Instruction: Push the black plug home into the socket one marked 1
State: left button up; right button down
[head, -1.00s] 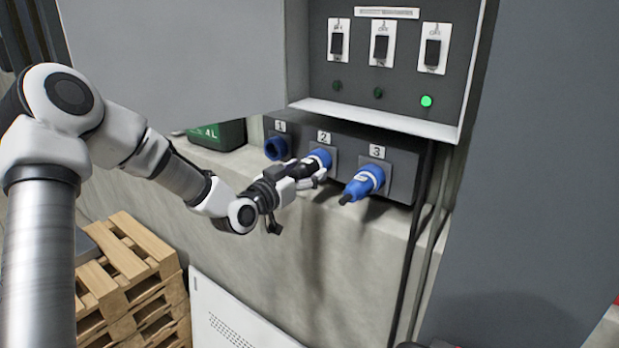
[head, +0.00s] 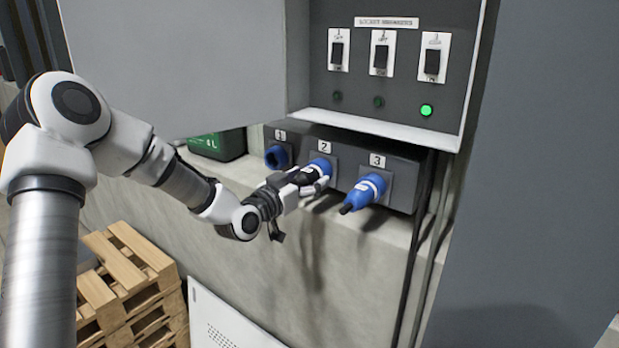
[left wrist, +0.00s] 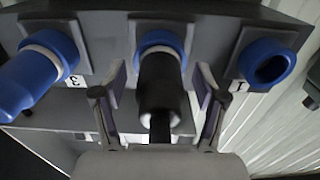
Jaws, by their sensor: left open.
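The black plug (head: 306,176) sits in the blue collar of the socket marked 2 (head: 321,163); it also shows in the left wrist view (left wrist: 160,92). How deep it is seated I cannot tell. My left gripper (left wrist: 160,84) is open, with one finger on each side of the plug and visible gaps to it. In the head view, my left gripper (head: 312,186) partly covers the plug. Socket one, marked 1 (head: 277,156), is an empty blue ring left of socket 2; in the left wrist view, socket one (left wrist: 268,66) is at the right. My right gripper is not in view.
A blue plug (head: 364,191) is in the socket marked 3, right of my gripper. Above are three switches and a lit green lamp (head: 426,110). An open cabinet door (head: 180,60) hangs at upper left. A green canister (head: 216,144) and pallets (head: 125,280) stand left.

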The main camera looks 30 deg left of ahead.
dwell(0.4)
pick_arm(q)
grip_shut()
jog(key=shift+s, duration=0.1)
